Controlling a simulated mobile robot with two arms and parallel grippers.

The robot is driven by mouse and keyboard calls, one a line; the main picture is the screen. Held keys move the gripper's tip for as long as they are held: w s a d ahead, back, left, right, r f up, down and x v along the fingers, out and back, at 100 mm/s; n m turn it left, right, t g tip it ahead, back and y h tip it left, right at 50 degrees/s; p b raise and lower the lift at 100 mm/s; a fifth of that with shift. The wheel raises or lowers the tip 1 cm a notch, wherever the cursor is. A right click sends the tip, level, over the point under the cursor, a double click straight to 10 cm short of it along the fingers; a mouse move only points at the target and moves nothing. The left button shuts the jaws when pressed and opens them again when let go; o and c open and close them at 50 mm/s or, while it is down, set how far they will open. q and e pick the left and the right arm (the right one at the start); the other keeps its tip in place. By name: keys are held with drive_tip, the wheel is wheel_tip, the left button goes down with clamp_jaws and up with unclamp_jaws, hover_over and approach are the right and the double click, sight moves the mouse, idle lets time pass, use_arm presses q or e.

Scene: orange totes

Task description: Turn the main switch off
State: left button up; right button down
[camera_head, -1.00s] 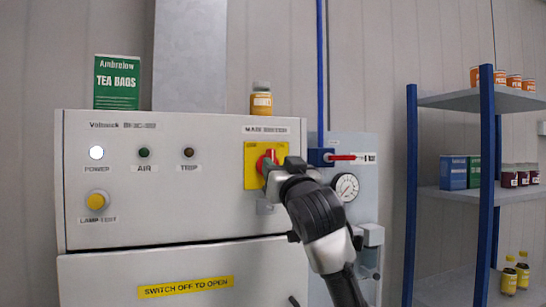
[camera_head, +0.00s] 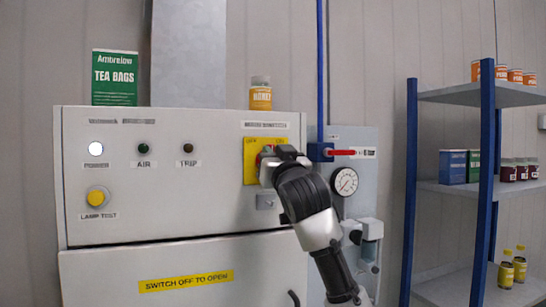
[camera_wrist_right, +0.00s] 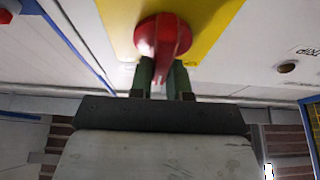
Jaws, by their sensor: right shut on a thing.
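The main switch has a yellow plate (camera_head: 250,163) with OFF and ON lettering, on the right of the white cabinet's upper panel. Its red knob (camera_wrist_right: 163,37) shows in the right wrist view. My right gripper (camera_wrist_right: 163,75) has its green-padded fingers on either side of the knob's grip and is shut on it. In the head view my right gripper (camera_head: 268,162) covers most of the knob, so its exact angle is hard to tell there. The white POWER lamp (camera_head: 96,149) is lit. My left gripper is not in view.
The tea bags box (camera_head: 115,78) and honey jar (camera_head: 260,93) stand on the cabinet top. A red valve lever (camera_head: 342,152) and a gauge (camera_head: 345,181) are just right of my right arm. A blue-post shelf (camera_head: 478,97) with goods stands farther right.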

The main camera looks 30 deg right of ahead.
drive_tip(key=shift+r+n+y+p, duration=0.15)
drive_tip(key=shift+n+y+p, duration=0.25)
drive_tip(key=shift+n+p, duration=0.55)
drive_tip(key=n+y+p, duration=0.1)
drive_tip(key=n+p, duration=0.2)
drive_tip(key=n+y+p, duration=0.2)
drive_tip(key=n+p, duration=0.2)
drive_tip(key=n+g+y+p, duration=0.1)
drive_tip(key=n+y+p, duration=0.1)
drive_tip(key=n+p, duration=0.1)
drive_tip(key=shift+w+a+n+p, duration=0.1)
drive_tip(key=shift+a+n+p, duration=0.3)
drive_tip(key=shift+n, duration=0.15)
drive_tip(key=n+g+p, duration=0.1)
drive_tip(key=n+p, duration=0.2)
drive_tip(key=p, duration=0.1)
drive_tip(key=n+g+y+p, duration=0.1)
drive_tip(key=n+p, duration=0.1)
drive_tip(key=p, duration=0.3)
drive_tip(key=f+n+y+p, duration=0.1)
drive_tip(key=n+p, duration=0.2)
drive_tip(key=p, duration=0.2)
drive_tip(key=shift+a+n+g, duration=0.25)
drive_tip(key=shift+n+g, duration=0.05)
drive_tip(key=shift+g, duration=0.1)
drive_tip(key=shift+f+n+p, duration=0.35)
drive_tip(key=shift+n+p, duration=0.15)
drive_tip(key=shift+p, duration=0.35)
drive_tip(key=c, duration=1.1)
unclamp_jaws()
